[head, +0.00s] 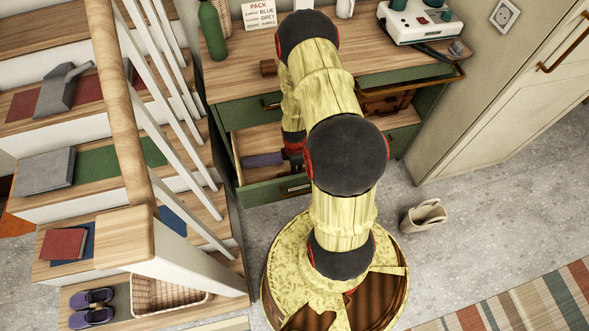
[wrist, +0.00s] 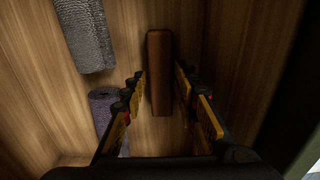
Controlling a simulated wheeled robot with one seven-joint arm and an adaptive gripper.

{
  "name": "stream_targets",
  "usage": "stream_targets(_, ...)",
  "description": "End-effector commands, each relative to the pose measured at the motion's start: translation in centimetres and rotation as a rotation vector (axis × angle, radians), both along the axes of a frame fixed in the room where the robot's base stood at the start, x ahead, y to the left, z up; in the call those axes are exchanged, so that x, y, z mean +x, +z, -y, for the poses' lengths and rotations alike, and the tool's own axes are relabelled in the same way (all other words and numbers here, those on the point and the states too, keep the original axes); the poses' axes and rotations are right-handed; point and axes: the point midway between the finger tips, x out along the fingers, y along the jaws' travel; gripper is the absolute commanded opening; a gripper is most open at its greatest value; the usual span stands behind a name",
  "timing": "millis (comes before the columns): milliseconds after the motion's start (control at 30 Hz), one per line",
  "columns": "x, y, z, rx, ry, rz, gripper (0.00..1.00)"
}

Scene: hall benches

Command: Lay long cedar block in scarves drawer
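A long reddish-brown block (wrist: 160,75) lies lengthwise in the drawer in the wrist view. My gripper (wrist: 160,72) points down at it with its fingers spread, one on each side, with narrow gaps between them and the block. In the head view my arm hides the block and most of the gripper. The open lower-left drawer (head: 273,191) has a green front and a wooden inside. A purple roll (head: 262,159) lies in it; it also shows in the wrist view (wrist: 103,108). A grey knitted roll (wrist: 86,36) lies to the left of the block.
A small brown block (head: 268,67) sits on the bench top (head: 236,78) near a green bottle (head: 212,32) and a sign. Another drawer at right is open with a brown case (head: 385,103) inside. Stairs (head: 130,180) stand close on the left.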

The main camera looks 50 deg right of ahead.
Motion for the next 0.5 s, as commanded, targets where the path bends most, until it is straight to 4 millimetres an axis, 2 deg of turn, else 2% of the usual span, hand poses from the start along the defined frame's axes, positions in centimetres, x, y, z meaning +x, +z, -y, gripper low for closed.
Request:
stream_targets(200, -0.01, 0.01, -0.01, 0.0, 0.0, 0.0, 0.43)
stream_targets(500, -0.01, 0.18, -0.01, 0.0, 0.0, 0.0, 0.43)
